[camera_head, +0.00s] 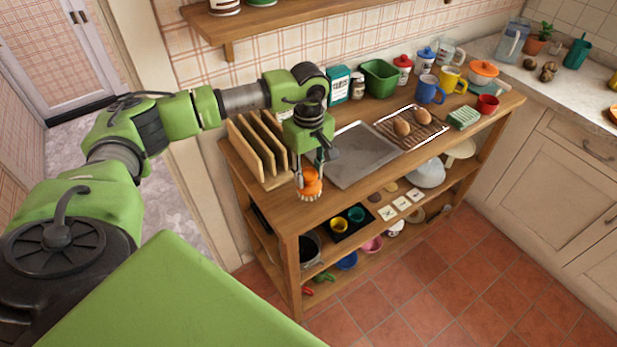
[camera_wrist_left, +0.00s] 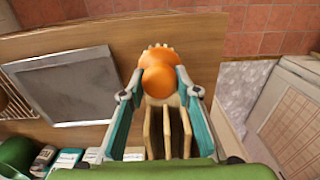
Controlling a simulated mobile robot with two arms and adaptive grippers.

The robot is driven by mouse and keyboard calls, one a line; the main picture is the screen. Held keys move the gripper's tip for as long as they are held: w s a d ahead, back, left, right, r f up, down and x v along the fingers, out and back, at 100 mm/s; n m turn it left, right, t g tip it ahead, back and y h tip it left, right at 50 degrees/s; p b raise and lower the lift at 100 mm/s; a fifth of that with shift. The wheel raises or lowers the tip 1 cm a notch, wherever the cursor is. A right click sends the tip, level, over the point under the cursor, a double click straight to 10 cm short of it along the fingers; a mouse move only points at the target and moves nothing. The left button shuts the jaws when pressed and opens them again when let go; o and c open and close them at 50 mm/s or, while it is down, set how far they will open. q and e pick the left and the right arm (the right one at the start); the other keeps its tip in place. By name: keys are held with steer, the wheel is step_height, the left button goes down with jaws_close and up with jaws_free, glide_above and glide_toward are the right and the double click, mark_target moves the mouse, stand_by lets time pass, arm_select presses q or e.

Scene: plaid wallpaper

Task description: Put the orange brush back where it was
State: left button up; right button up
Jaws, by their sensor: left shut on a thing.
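The orange brush (camera_head: 309,182) has a rounded orange body and pale bristles at its lower end. My left gripper (camera_head: 312,163) is shut on it, over the front left part of the wooden table's top. In the left wrist view the brush (camera_wrist_left: 159,80) sits between the two teal fingers of the gripper (camera_wrist_left: 158,92), with its bristles toward the table's front edge. I cannot tell whether the bristles touch the tabletop. My right gripper is not in view.
A wooden rack with upright boards (camera_head: 262,150) stands left of the gripper. A grey metal sheet (camera_head: 362,158) lies to the right, then a wire rack (camera_head: 428,132) with brown rolls. Jars and mugs line the back. Bare tabletop (camera_head: 281,205) surrounds the brush at the front.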

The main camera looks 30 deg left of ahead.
mark_target(309, 182)
arm_select(q)
step_height(309, 182, down, 2)
steer(key=shift+s+f+p, duration=0.1)
steer(key=shift+p, duration=0.65)
steer(key=shift+f, duration=0.4)
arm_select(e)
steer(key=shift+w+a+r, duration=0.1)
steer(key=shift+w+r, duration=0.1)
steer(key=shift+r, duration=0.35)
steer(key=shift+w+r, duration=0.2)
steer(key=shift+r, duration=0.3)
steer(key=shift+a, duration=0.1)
arm_select(q)
steer(key=shift+f, duration=0.15)
steer(key=o, duration=1.3)
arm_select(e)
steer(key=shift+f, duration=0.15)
